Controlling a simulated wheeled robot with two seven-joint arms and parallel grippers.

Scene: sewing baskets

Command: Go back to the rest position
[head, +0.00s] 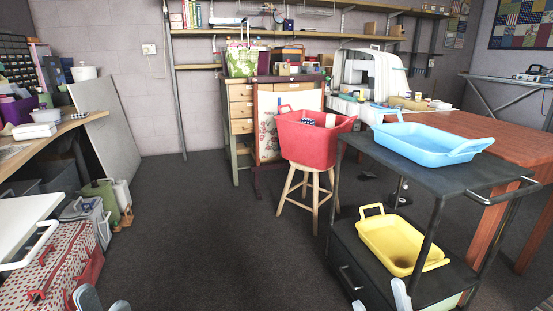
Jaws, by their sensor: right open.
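My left gripper (104,302) shows only as two pale fingertips at the bottom edge, left of the middle. The tips stand apart with floor between them, so it looks open and empty. My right gripper (380,301) shows as two pale fingertips at the bottom edge, right of the middle. It is open, and nothing shows between its tips. The right tips appear in front of the dark cart (433,176). The rest of both grippers is cut off by the frame.
A blue basket (437,147) sits on the cart's top and a yellow one (399,263) on its lower shelf. A red basket (302,144) stands on a wooden stool (297,199). A red patterned case (72,262) is at left. The middle floor (210,235) is clear.

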